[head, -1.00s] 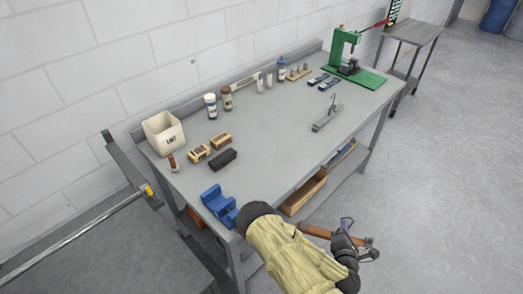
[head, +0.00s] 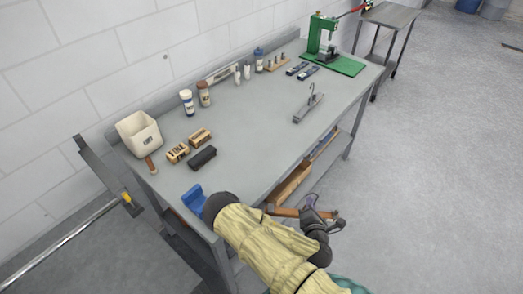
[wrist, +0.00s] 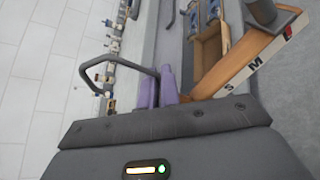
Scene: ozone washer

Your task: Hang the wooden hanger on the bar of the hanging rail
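The wooden hanger (head: 284,212) is brown and is held at my gripper (head: 318,217), in front of the workbench's near long side. In the wrist view the wooden hanger (wrist: 232,68) runs up to the right, with letter marks on it. Its dark curved hook (wrist: 150,70) sticks out to the left. The purple finger pads (wrist: 168,86) look closed at the wood; the exact grip is partly hidden. The hanging rail's metal bar (head: 62,244) is at the lower left in the head view, well apart from the hanger, with a yellow piece (head: 127,198) at its end.
The grey workbench (head: 245,130) stands between rail and hanger. Open floor (head: 430,180) lies to the right.

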